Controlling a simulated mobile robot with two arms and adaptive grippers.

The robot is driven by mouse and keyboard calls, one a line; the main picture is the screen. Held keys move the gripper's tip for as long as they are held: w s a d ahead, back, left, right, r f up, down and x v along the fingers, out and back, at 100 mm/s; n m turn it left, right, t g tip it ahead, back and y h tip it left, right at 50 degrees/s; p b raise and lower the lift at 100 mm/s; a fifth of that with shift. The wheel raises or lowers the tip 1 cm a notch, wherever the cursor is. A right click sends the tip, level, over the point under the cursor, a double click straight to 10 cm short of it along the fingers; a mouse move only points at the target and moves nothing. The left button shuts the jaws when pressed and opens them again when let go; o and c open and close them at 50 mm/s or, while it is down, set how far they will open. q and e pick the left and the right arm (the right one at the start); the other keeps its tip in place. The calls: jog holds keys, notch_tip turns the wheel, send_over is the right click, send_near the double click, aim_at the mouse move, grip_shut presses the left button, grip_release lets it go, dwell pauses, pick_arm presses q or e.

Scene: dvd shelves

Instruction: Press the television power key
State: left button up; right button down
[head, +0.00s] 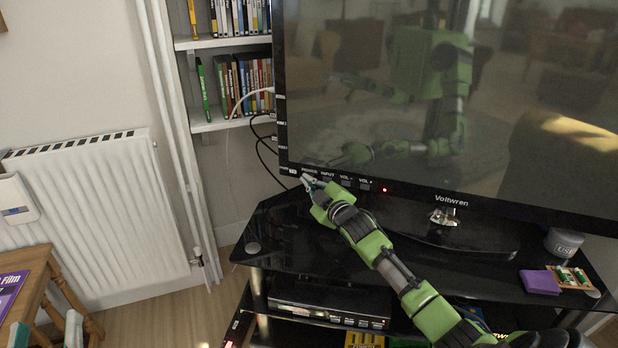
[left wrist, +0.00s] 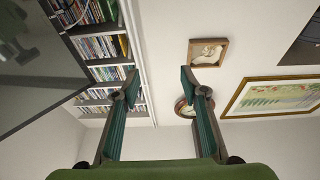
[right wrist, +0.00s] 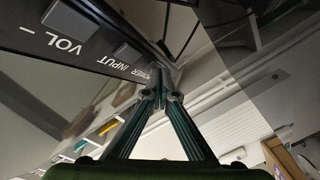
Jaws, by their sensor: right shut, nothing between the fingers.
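The black television (head: 440,200) stands on a glass stand, with a row of labelled keys along its lower left bezel. The POWER label (head: 309,171) is at the left end, and it also shows in the right wrist view (right wrist: 153,76). My right gripper (head: 308,182) is shut and empty, its tips right at the POWER label. The tips (right wrist: 162,88) hide the power key; I cannot tell whether they touch it. A small red light (head: 385,190) glows on the bezel. My left gripper (head: 46,333) is open and empty at the lower left; its spread fingers show in the left wrist view (left wrist: 160,82).
The black glass stand (head: 285,235) holds a disc player (head: 330,302) on its lower shelf. A purple box (head: 540,282) and a grey cup (head: 563,242) sit at the right. A radiator (head: 95,220), wooden table (head: 38,285) and DVD shelves (head: 215,125) are at the left.

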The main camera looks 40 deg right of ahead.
jog(key=shift+s+a, duration=0.1)
jog(key=shift+a, duration=0.1)
pick_arm(q)
notch_tip(320, 180, down, 8)
jog(key=a+g+y+p, duration=0.1)
jog(key=g, duration=0.3)
pick_arm(e)
jog(key=shift+s+a, duration=0.4)
jog(key=shift+a, duration=0.05)
pick_arm(q)
jog(key=shift+w+r+p, duration=0.15)
jog(key=shift+p, duration=0.15)
jog(key=s+a+f+g+y+p, duration=0.1)
jog(key=s+a+f+g, duration=0.1)
jog(key=s+f+g, duration=0.2)
jog(key=s+a+f+g+y+p, duration=0.2)
jog(key=s+f+g, duration=0.3)
jog(key=f, duration=0.5)
jog(key=shift+s+a+f+n, duration=0.2)
jog(key=shift+s+a+n, duration=0.1)
jog(key=shift+s, duration=0.35)
pick_arm(e)
jog(key=shift+s+a, duration=0.75)
jog(key=shift+a, duration=0.3)
jog(key=shift+s+a, duration=0.7)
jog(key=shift+a, duration=0.3)
